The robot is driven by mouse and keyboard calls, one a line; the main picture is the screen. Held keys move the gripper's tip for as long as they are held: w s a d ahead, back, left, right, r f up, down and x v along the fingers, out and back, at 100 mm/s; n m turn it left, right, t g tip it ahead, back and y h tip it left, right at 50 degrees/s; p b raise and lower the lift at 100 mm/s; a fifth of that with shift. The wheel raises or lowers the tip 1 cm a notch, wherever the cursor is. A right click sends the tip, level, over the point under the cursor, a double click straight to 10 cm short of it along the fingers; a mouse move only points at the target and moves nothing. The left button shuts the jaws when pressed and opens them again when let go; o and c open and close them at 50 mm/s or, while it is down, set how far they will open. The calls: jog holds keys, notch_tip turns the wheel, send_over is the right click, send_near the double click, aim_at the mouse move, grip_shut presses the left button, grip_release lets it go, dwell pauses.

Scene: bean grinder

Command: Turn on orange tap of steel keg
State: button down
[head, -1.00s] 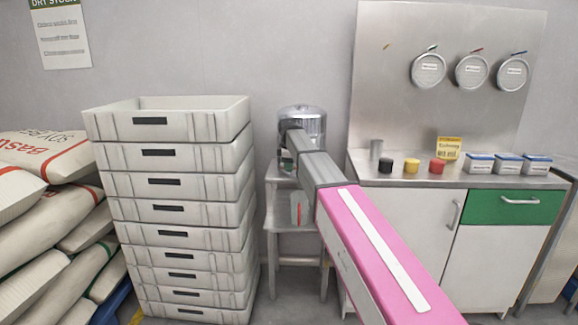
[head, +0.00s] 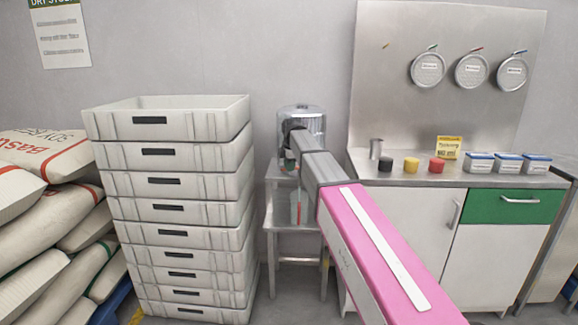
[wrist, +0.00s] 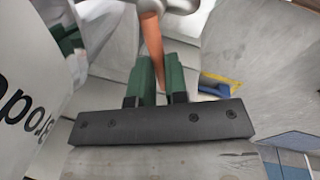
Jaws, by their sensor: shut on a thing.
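The steel keg (head: 300,112) stands on a small steel stand by the back wall, partly hidden behind my arm in the head view. In the wrist view the orange tap (wrist: 151,36) shows as a long orange lever running down between the green fingers of my gripper (wrist: 160,78). The gripper is shut on this lever. The lever's far end is hidden behind the fingers and the dark gripper bar. In the head view the fingers are mostly hidden by my wrist.
A tall stack of grey crates (head: 175,185) stands left of the stand (head: 297,218), with filled sacks (head: 45,205) further left. A steel counter (head: 400,176) with cups and boxes is at the right. A narrow floor gap lies between crates and stand.

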jog(key=shift+s+d+n, duration=0.15)
jog(key=shift+s+n, duration=0.1)
jog(key=shift+n, duration=0.45)
jog(key=shift+s+d+n, duration=0.15)
jog(key=shift+s+n, duration=0.1)
jog(key=shift+n, duration=0.45)
jog(key=c, duration=1.1)
grip_release()
jog(key=shift+r, duration=0.1)
jog(key=r, duration=0.3)
jog(key=s+r, duration=0.1)
jog(key=r, duration=0.3)
jog(key=d+r, duration=0.1)
jog(key=r, duration=0.2)
jog(key=shift+s+d+r, duration=0.1)
jog(key=shift+s+r, duration=0.1)
jog(key=shift+s, duration=0.2)
